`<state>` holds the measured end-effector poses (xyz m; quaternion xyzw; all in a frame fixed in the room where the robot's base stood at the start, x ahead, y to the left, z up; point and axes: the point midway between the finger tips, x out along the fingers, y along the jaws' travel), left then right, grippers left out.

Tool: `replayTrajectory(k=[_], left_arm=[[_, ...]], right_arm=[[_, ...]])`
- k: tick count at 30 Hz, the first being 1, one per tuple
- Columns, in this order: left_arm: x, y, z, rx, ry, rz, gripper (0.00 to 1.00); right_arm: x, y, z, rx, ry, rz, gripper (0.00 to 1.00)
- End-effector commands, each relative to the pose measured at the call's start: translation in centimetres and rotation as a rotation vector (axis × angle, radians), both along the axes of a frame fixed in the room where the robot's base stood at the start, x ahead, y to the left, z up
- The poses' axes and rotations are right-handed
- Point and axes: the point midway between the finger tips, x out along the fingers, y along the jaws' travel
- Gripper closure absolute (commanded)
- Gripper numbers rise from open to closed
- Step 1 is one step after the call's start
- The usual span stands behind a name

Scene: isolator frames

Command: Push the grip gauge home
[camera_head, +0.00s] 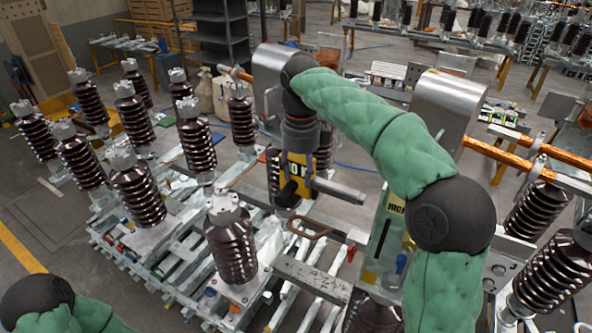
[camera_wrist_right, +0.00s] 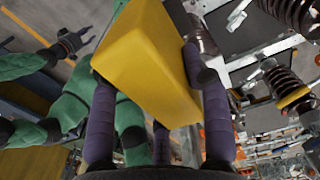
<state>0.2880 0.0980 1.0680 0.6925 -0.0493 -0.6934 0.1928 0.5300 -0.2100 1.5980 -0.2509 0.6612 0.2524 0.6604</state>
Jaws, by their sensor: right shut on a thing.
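The block is held above the pale slatted rack, beside a brown ribbed insulator (camera_head: 231,248). Whether it touches a seat or slot is hidden. My left arm shows only at the lower left of the head view. My left gripper (camera_wrist_right: 72,42) is small and dark in the right wrist view.
Several brown ribbed insulators stand on the rack (camera_head: 180,262) at the left and centre. A box with a yellow label (camera_head: 393,204) is close to my right forearm. Copper bars (camera_head: 510,158) and more insulators are at the right. Bare floor (camera_head: 40,215) is at the left.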

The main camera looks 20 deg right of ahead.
Motion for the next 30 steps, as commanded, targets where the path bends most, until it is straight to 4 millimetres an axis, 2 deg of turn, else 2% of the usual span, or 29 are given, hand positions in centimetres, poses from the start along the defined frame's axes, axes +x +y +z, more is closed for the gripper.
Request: replayTrajectory(k=[15, 30], left_arm=[[0.0, 0.0, -1.8, 0.0, 0.001, 0.0, 0.6], [0.0, 0.0, -2.0, 0.0, 0.0, 0.0, 0.6]], right_arm=[[-2.9, -2.6, 0.0, 0.0, -0.003, -0.001, 1.0], [-3.3, -3.0, 0.1, 0.001, -0.002, 0.0, 1.0]])
